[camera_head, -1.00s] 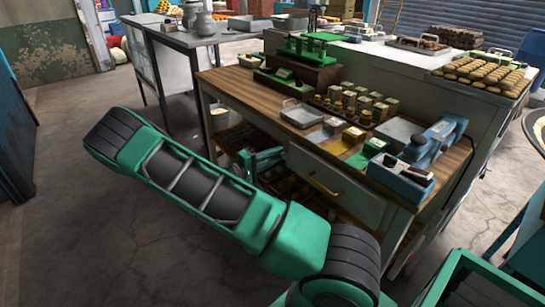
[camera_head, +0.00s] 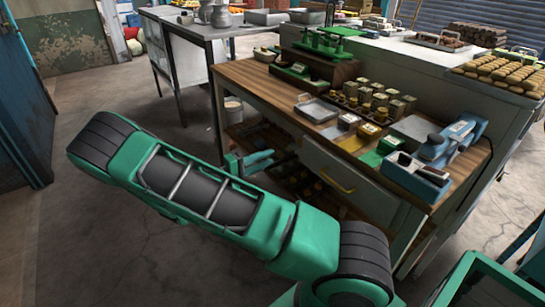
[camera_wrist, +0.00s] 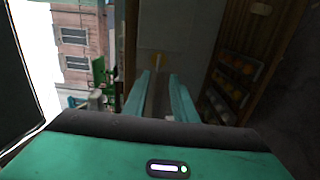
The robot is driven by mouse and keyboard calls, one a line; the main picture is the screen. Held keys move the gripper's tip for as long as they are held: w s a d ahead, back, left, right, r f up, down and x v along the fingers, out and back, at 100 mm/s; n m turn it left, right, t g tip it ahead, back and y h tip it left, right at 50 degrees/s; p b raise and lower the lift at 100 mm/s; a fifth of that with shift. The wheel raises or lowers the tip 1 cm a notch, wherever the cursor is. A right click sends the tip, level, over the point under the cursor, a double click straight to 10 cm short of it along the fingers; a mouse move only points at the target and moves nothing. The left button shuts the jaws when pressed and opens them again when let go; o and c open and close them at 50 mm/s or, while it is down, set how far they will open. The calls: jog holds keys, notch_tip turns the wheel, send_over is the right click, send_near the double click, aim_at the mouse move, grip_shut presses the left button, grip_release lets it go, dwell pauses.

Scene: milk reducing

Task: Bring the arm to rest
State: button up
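My green arm crosses the lower part of the head view, with its elbow at the left. My gripper (camera_head: 262,160) shows just past the forearm, partly hidden by it, in front of the open lower part of the wooden-topped workbench (camera_head: 245,82). In the wrist view, my gripper (camera_wrist: 159,88) has its two teal fingers apart with nothing between them. A drawer front with a yellow handle (camera_head: 338,181) is to the right of the gripper in the head view.
A scale (camera_head: 322,42), a metal tray (camera_head: 316,110), small boxes and a blue device (camera_head: 453,141) stand on the workbench. A white bucket (camera_head: 233,110) is under its left end. A grey metal table (camera_head: 190,32) stands behind. Floor at the left is clear.

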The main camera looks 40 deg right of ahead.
jog(key=shift+a, duration=0.5)
jog(key=s+d+r+m+g+y, duration=0.2)
jog(key=s+r+m+y, duration=0.1)
jog(key=s+y, duration=0.35)
jog(key=s+d+r+m+g+y, duration=0.25)
jog(key=s+y, duration=0.25)
jog(key=s, duration=0.3)
jog(key=s+a+r+t+y, duration=0.2)
jog(key=s+a+r+y, duration=0.1)
jog(key=s, duration=0.5)
jog(key=s+a+r+t+y, duration=0.3)
jog(key=s+a+r, duration=0.3)
jog(key=s, duration=0.2)
jog(key=shift+s+y, duration=0.15)
jog(key=shift+y, duration=0.2)
jog(key=shift+r+t, duration=0.1)
jog(key=shift+t, duration=0.15)
